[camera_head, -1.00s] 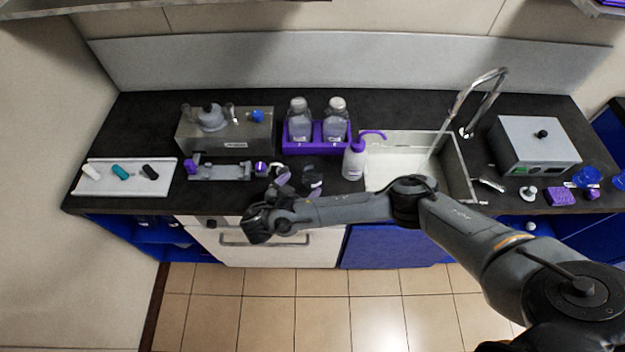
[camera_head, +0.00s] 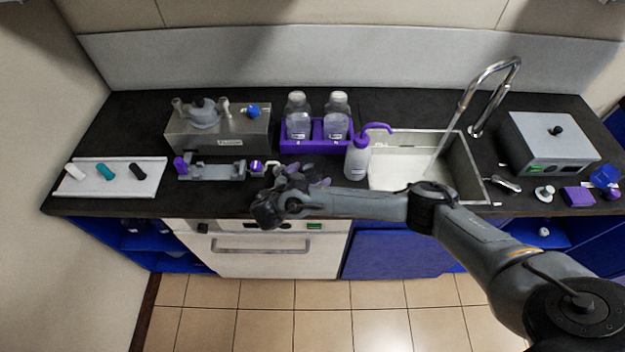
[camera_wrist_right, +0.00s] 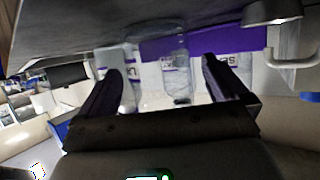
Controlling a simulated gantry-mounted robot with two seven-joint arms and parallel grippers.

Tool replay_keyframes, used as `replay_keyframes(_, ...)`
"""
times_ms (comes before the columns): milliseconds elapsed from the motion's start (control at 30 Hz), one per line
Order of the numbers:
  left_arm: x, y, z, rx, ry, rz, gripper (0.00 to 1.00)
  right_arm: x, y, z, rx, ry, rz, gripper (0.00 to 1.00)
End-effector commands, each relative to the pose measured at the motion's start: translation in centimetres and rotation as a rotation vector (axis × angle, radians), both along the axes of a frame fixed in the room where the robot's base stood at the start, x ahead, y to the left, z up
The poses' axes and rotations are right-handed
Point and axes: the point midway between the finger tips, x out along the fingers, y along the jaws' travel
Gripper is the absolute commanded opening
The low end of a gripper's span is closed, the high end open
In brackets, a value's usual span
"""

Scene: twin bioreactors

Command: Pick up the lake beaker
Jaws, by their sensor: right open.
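My right gripper (camera_head: 298,177) is over the front of the black counter, left of the purple-capped bottle. In the right wrist view its two dark fingers (camera_wrist_right: 168,84) stand wide apart, open. A clear glass vessel (camera_wrist_right: 178,72) shows in the gap beyond the fingers, apart from both. Pale vessels with purple-banded labels show by the left finger (camera_wrist_right: 129,74) and behind the right finger (camera_wrist_right: 236,68). The labels are too small or covered to read surely, so I cannot tell which is the lake beaker. In the head view, my gripper and arm largely hide this spot.
A purple rack (camera_head: 315,147) with two bottles stands behind the gripper. A spouted squeeze bottle (camera_head: 357,160) and the sink (camera_head: 400,178) are to the right. A grey-purple holder (camera_head: 212,172), steel bath (camera_head: 215,134) and white tray (camera_head: 112,180) are to the left.

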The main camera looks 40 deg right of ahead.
Motion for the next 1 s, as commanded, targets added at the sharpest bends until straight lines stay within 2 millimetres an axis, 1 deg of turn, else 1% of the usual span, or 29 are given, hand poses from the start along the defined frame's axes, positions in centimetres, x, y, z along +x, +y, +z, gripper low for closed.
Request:
replay_keyframes(33, 0.0, -0.06, -0.36, -0.003, 0.001, 0.002, 0.43, 0.16, -0.7, -0.32, -0.002, 0.0, -0.004, 1.0)
replay_keyframes(133, 0.0, -0.13, -0.51, -0.005, 0.001, 0.004, 0.43, 0.36, -1.35, -0.5, -0.002, 0.0, -0.003, 1.0)
replay_keyframes(433, 0.02, -0.13, -0.4, -0.006, -0.002, 0.003, 0.43, 0.46, -1.59, -0.49, -0.001, 0.0, -0.002, 1.0)
replay_keyframes(467, 0.02, -0.12, -0.4, -0.005, -0.002, 0.002, 0.43, 0.46, -1.59, -0.49, -0.001, 0.0, -0.002, 0.97)
replay_keyframes(800, 0.0, 0.12, -0.43, 0.005, -0.002, -0.004, 0.43, 0.46, -1.56, -0.49, -0.001, 0.0, -0.002, 0.45)
replay_keyframes(833, 0.0, 0.14, -0.43, 0.006, -0.002, -0.004, 0.43, 0.46, -1.57, -0.47, -0.001, 0.0, -0.002, 0.44)
replay_keyframes(867, 0.01, 0.16, -0.43, 0.007, -0.002, -0.005, 0.43, 0.46, -1.57, -0.47, -0.001, 0.0, -0.002, 0.39)
replay_keyframes(1000, 0.0, 0.17, -0.42, 0.007, -0.002, -0.005, 0.43, 0.47, -1.56, -0.46, -0.001, 0.0, -0.002, 0.39)
